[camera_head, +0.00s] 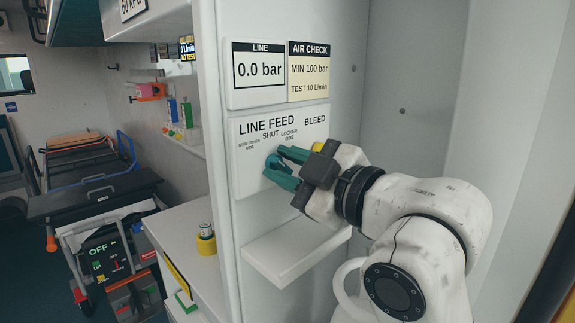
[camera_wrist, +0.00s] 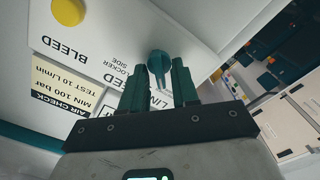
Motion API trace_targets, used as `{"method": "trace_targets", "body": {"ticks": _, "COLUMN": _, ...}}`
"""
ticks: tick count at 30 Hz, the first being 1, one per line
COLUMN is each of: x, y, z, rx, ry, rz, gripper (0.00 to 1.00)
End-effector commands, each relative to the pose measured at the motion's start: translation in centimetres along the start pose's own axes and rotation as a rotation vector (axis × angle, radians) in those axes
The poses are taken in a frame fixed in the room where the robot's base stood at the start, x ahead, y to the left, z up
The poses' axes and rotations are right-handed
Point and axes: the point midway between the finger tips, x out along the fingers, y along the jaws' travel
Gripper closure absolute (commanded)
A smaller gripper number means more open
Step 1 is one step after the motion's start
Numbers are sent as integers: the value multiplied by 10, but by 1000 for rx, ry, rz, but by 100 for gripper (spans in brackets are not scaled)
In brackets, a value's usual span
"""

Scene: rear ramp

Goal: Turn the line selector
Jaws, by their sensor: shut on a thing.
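The line selector is a teal knob (camera_wrist: 159,62) with a narrow grip, on the white LINE FEED panel (camera_head: 245,180). In the head view it is mostly hidden by my fingers, below the SHUT label. My gripper (camera_head: 278,163) reaches in from the right with its green fingers at the panel. In the wrist view the two fingers of my gripper (camera_wrist: 160,82) lie either side of the knob's grip and are shut on it. Labels read STRETCHER SIDE, SHUT and LOCKER SIDE. The knob's exact pointing direction is hard to tell.
A yellow BLEED button (camera_wrist: 68,11) is close to my gripper. Above, the LINE display (camera_head: 259,70) reads 0.0 bar, beside the AIR CHECK card (camera_head: 309,72). A white shelf (camera_head: 295,250) juts out below. A stretcher (camera_head: 95,180) stands at left.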

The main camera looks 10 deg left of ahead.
Motion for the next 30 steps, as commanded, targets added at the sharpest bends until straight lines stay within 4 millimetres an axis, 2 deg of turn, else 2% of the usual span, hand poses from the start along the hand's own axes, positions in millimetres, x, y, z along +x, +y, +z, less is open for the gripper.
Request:
{"method": "trace_targets", "body": {"ticks": 11, "x": -1, "y": 3, "z": 2, "rx": -7, "ry": -4, "rz": 6, "gripper": 100}}
{"method": "trace_targets", "body": {"ticks": 12, "x": -1, "y": 3, "z": 2, "rx": -7, "ry": -4, "rz": 6, "gripper": 68}}
{"method": "trace_targets", "body": {"ticks": 13, "x": -1, "y": 3, "z": 2, "rx": -6, "ry": -4, "rz": 6, "gripper": 66}}
{"method": "trace_targets", "body": {"ticks": 23, "x": -4, "y": 2, "z": 1, "rx": -6, "ry": -2, "rz": 5, "gripper": 65}}
{"method": "trace_targets", "body": {"ticks": 26, "x": -16, "y": 2, "z": 2, "rx": -5, "ry": -3, "rz": 6, "gripper": 65}}
{"method": "trace_targets", "body": {"ticks": 30, "x": -41, "y": 2, "z": 2, "rx": -5, "ry": -3, "rz": 8, "gripper": 65}}
